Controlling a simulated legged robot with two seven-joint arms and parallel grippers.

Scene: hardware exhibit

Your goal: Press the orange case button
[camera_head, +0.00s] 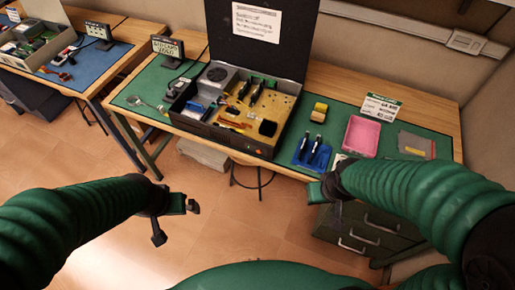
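The black open computer case (222,136) stands on the green mat of the workbench, its lid raised at the back. A small orange spot, which looks like the case button (250,151), shows low on its front face, toward the right. My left gripper (178,222) is over the floor in front of the bench, apart from the case; its fingers look spread and empty. My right gripper (327,203) is at the bench's front edge in the picture, right of the button and apart from it. Its fingers are partly hidden by the arm, so its opening is unclear.
A small display (168,47) stands left. Grey drawers (365,235) sit below right. The floor in front is clear.

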